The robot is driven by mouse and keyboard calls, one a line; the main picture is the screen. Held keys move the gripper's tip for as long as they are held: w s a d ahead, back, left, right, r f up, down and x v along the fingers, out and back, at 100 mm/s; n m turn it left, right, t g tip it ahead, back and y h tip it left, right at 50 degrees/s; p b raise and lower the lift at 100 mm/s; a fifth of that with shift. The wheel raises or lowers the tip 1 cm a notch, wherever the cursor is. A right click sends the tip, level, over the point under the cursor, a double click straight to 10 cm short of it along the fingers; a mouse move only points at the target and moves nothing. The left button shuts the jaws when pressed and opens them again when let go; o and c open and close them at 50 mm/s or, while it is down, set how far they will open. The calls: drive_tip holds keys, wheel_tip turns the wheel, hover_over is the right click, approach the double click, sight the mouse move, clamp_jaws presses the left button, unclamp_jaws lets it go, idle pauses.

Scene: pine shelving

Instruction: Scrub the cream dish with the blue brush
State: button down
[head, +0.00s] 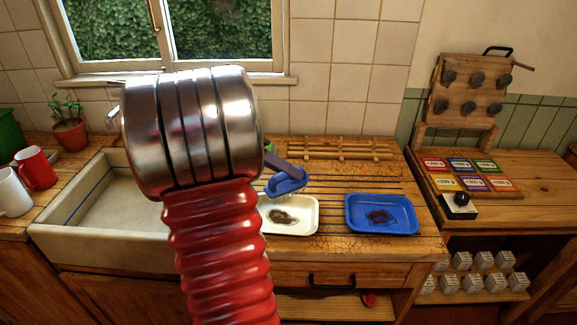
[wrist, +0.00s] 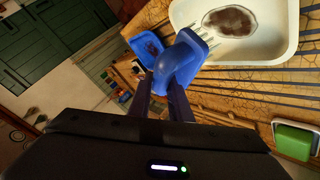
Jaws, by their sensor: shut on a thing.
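The cream dish (head: 293,222) sits on the wooden drainboard with a dark brown stain in its middle. It also shows in the wrist view (wrist: 283,45) at the upper right. The blue brush (head: 287,183) is held above the dish's back edge in the head view. In the wrist view the brush (wrist: 180,62) is between my fingertips, its pale bristles pointing at the dish's near side. I cannot tell whether the bristles touch the dish. My gripper (wrist: 168,92) is shut on the brush. In the head view my arm hides the dish's left end and most of my gripper.
A blue dish (head: 382,214) with a dark stain stands right of the cream dish. A sink (head: 95,210) lies to the left. A wooden rack (head: 340,149) is behind.

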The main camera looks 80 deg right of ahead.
drive_tip(key=shift+f, duration=1.3)
drive_tip(key=shift+w, duration=0.1)
drive_tip(key=w+a+n+t+h, duration=0.2)
drive_tip(key=w+n+t+h, duration=0.3)
drive_tip(key=w, duration=0.8)
drive_tip(key=w+a+n+t+h, duration=0.25)
drive_tip(key=w+n, duration=0.45)
drive_tip(key=w, duration=0.7)
drive_tip(key=w+a+f+n+t, duration=0.2)
drive_tip(key=w+a+n+t, duration=0.5)
drive_tip(key=w+a, duration=0.75)
drive_tip(key=w+a+f+n+t+y, duration=0.2)
drive_tip(key=a+n, duration=0.3)
drive_tip(key=a, duration=0.9)
drive_tip(key=w+a+f+n+t+y, duration=0.2)
drive_tip(key=a+f+n+t+y, duration=0.2)
drive_tip(key=a, duration=1)
drive_tip(key=shift+w+a+n+y, duration=0.15)
drive_tip(key=shift+a+n+y, duration=0.25)
drive_tip(key=shift+n+y, duration=0.3)
drive_tip(key=shift+d, duration=0.15)
